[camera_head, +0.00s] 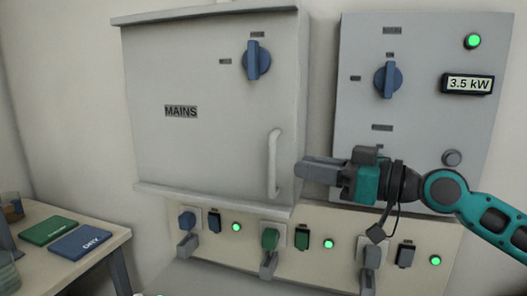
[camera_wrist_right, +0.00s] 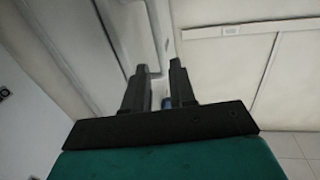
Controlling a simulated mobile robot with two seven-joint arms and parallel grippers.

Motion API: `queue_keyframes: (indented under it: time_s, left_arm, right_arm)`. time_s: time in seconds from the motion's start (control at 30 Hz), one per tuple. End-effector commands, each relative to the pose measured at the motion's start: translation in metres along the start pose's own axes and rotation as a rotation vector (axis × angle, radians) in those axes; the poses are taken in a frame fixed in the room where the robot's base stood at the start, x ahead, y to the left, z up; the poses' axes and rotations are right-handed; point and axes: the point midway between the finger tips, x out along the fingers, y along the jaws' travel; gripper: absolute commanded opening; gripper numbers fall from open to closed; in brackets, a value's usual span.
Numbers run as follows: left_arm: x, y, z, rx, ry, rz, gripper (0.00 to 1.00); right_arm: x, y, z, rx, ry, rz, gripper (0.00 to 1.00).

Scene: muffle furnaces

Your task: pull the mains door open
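The mains door (camera_head: 200,140) is a large grey panel with a MAINS label, and it looks closed. Its pale vertical handle (camera_head: 273,163) is near the lower right edge. My right gripper (camera_head: 298,170) comes in from the right, with its fingertips just right of the handle in the head view. In the right wrist view the two dark fingers (camera_wrist_right: 160,70) stand apart, with a pale bar, likely the handle (camera_wrist_right: 158,30), ahead of the gap. I cannot tell whether they touch it. My left gripper is not in view.
A blue rotary switch (camera_head: 256,60) is on the door's upper right. A grey panel (camera_head: 425,110) with another blue switch and a 3.5 kW display is to the right. Plugs and sockets line the strip (camera_head: 340,220) below. A side table (camera_head: 60,215) holds green and blue items.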

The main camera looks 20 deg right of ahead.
Motion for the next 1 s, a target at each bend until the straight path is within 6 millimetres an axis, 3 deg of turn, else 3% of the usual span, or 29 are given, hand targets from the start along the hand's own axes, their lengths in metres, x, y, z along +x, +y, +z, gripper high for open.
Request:
queue_keyframes:
  time_s: [0.5,0.7,1.0]
  left_arm:
    - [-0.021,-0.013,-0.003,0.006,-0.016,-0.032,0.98]
    - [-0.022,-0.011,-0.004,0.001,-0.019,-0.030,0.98]
    - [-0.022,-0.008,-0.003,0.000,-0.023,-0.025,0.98]
  right_arm:
    - [0.084,0.000,-0.002,0.003,0.003,-0.001,0.25]
    - [0.097,0.000,0.000,0.002,0.001,0.000,0.25]
    - [0.099,0.000,0.001,0.001,0.000,0.000,0.25]
